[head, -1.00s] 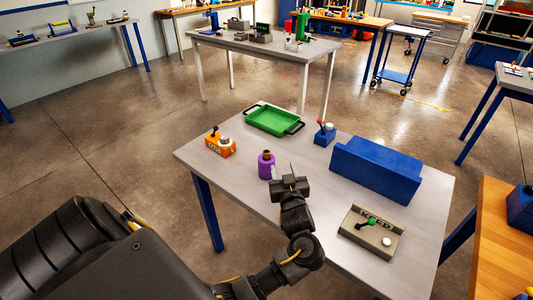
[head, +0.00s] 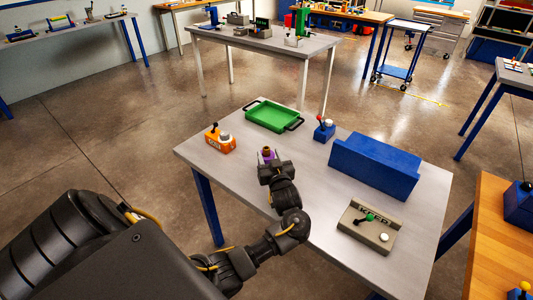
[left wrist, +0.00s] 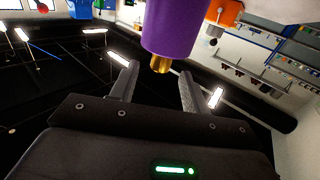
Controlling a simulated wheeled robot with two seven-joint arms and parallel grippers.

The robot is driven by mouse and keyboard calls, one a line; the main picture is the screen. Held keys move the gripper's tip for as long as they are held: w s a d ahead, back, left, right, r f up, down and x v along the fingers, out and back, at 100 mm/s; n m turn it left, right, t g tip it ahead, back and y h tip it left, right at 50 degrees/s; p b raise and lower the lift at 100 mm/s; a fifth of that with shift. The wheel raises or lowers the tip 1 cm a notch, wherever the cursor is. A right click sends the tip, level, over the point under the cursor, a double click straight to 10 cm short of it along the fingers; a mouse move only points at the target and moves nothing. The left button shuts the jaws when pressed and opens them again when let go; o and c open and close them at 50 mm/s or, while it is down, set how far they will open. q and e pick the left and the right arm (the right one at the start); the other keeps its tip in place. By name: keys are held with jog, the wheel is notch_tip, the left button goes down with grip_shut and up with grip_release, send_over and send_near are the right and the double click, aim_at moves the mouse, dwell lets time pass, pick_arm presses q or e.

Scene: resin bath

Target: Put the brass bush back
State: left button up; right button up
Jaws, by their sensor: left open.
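The brass bush (left wrist: 161,65) shows in the left wrist view as a small gold piece protruding from a purple cylinder (left wrist: 178,25). In the head view the purple cylinder (head: 268,154) stands on the grey table, mostly hidden behind my left gripper (head: 268,164). In the left wrist view my left gripper (left wrist: 157,78) is open. The brass end appears between its two fingertips, with a visible gap on each side and nothing clamped. I cannot tell the depth between them. My right gripper is not in view.
On the table (head: 315,190) stand a green tray (head: 291,126), an orange box (head: 218,146) with a lever, a small blue lever box (head: 324,132), a large blue block (head: 375,168) and a beige lever box (head: 367,230). The table's middle is clear.

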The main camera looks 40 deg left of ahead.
aim_at(267, 151)
pick_arm(q)
jog(key=x, duration=0.4)
jog(key=shift+a+f+p, duration=0.1)
jog(key=shift+a+p, duration=0.05)
jog(key=shift+p, duration=0.25)
jog(key=shift+c, duration=0.5)
grip_shut()
